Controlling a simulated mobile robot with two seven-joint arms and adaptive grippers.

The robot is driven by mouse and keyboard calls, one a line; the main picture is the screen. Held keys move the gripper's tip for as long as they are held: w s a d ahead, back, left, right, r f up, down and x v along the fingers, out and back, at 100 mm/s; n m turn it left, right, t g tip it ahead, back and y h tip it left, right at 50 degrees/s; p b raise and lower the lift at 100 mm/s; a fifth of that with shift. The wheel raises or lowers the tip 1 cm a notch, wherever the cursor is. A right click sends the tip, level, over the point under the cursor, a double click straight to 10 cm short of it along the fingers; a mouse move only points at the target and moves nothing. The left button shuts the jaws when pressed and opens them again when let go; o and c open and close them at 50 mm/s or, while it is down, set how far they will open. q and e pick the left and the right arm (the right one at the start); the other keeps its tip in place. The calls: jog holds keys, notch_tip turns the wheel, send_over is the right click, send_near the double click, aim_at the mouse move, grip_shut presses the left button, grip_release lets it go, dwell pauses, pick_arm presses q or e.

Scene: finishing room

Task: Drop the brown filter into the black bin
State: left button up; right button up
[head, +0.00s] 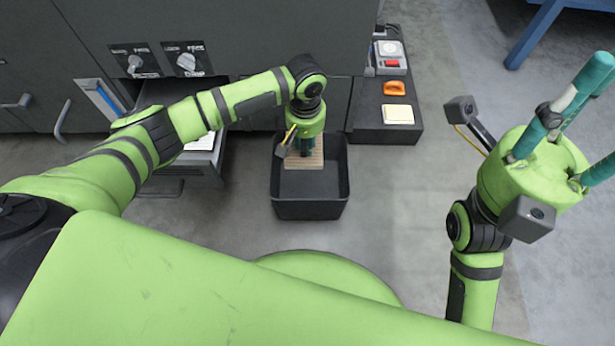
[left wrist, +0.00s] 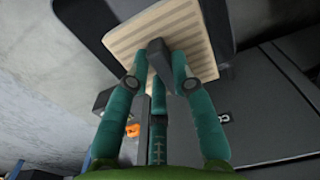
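The brown filter (head: 304,161) is a pleated, light-brown square panel. In the head view it is over the opening of the black bin (head: 310,209), toward its back. My left gripper (head: 305,149) points down there, with its teal fingers closed around a dark grip piece on the filter. The left wrist view shows the filter (left wrist: 195,35) flat beyond the fingertips (left wrist: 158,68). The gap between filter and bin floor cannot be judged. My right gripper (head: 582,115) is raised at the right, its fingers spread and empty.
A grey cabinet with dials (head: 187,62) stands behind the bin. An open drawer (head: 205,165) juts out left of it. A dark low unit (head: 377,118) to the right carries an orange item (head: 394,88) and a yellow pad (head: 397,114). The floor in front is clear.

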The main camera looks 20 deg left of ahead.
pick_arm(q)
jog(key=o, duration=0.4)
jog(key=shift+r, duration=0.1)
notch_tip(320, 180, up, 12)
jog(key=shift+f, duration=0.1)
dwell(0.5)
